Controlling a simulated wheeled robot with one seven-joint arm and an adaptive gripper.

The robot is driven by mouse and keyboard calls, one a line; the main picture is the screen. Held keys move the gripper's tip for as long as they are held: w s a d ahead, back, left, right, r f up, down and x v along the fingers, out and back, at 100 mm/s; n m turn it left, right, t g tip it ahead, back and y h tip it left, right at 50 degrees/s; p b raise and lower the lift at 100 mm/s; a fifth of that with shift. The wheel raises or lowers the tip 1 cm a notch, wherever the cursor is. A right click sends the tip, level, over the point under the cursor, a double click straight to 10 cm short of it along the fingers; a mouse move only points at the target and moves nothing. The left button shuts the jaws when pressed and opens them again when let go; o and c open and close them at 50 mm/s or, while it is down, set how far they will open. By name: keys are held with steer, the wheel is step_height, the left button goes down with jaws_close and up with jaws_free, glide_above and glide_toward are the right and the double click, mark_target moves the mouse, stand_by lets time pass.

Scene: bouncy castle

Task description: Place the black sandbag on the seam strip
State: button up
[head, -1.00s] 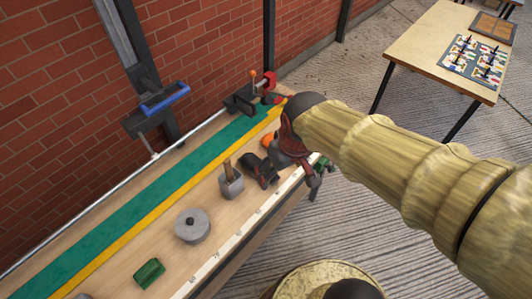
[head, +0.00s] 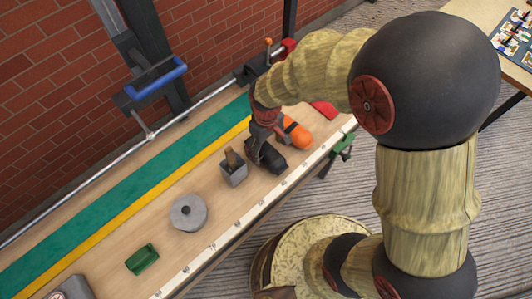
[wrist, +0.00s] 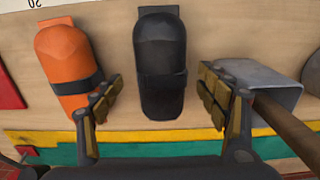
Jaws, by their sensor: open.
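The black sandbag (wrist: 160,65) lies on the wooden bench top, centred between my fingers in the wrist view. It also shows in the head view (head: 273,159), partly hidden by my gripper. My gripper (wrist: 160,98) is open, with one finger on each side of the near end of the sandbag; contact cannot be told. In the head view my gripper (head: 261,150) points down at the sandbag. The seam, a green strip (head: 120,195) edged by a yellow strip (head: 145,201), runs along the bench on the wall side, apart from the sandbag.
An orange sandbag (head: 300,134) lies beside the black one. A grey metal block with a wooden handle (head: 233,174) stands close on the other side. A grey round weight (head: 188,213) and a green block (head: 142,259) lie farther along. A clamp (head: 250,70) stands at the bench's far end.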

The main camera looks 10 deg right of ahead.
mark_target(266, 149)
step_height(266, 149, down, 4)
steer(key=shift+a+r+b, duration=0.1)
steer(key=shift+a+b, duration=0.05)
steer(key=shift+b, duration=0.5)
steer(key=c, duration=0.3)
jaws_close()
stand_by(0.4)
steer(key=shift+w+r, duration=0.1)
